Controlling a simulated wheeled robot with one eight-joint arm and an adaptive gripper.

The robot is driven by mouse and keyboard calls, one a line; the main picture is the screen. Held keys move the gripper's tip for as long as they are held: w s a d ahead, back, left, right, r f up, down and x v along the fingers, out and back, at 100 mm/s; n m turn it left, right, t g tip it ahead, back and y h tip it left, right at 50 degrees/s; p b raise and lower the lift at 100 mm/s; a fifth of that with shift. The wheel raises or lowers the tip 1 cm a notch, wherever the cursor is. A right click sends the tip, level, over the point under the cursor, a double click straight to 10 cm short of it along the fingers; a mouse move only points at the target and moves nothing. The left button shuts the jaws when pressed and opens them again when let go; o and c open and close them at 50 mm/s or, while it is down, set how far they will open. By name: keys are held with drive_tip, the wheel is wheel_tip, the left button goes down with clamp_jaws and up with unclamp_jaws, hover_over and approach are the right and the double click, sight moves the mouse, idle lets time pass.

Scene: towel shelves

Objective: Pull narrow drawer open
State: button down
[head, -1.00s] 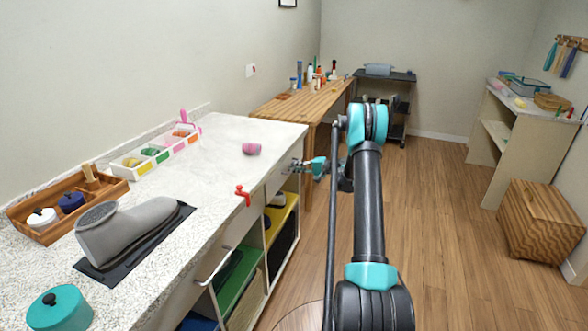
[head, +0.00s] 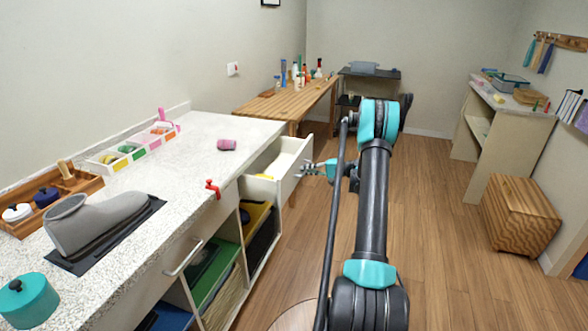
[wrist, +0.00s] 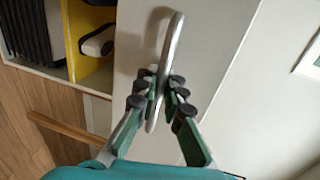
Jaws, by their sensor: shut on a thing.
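The narrow drawer (head: 291,151) stands pulled out from the far end of the white counter in the head view. Its inside shows, with something yellow near the front left. My gripper (head: 309,168) is at the drawer's front. In the wrist view my gripper (wrist: 160,90) is shut on the drawer's metal bar handle (wrist: 174,35), with fingers on both sides of it. The white drawer front (wrist: 220,40) fills the area behind the handle. In the head view the handle is too small to make out.
The counter (head: 200,165) holds a red clamp (head: 212,189), a pink roll (head: 227,144) and a grey boot form (head: 105,225). Below are open shelves with a green bin (head: 214,275). A wider drawer's handle (head: 184,258) is nearer.

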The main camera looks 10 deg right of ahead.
drive_tip(key=f+v, duration=0.2)
drive_tip(key=v, duration=1.2)
drive_tip(key=shift+d+f, duration=0.2)
drive_tip(key=shift+f, duration=0.2)
drive_tip(key=c, duration=1.9)
unclamp_jaws()
drive_tip(key=v, duration=1.2)
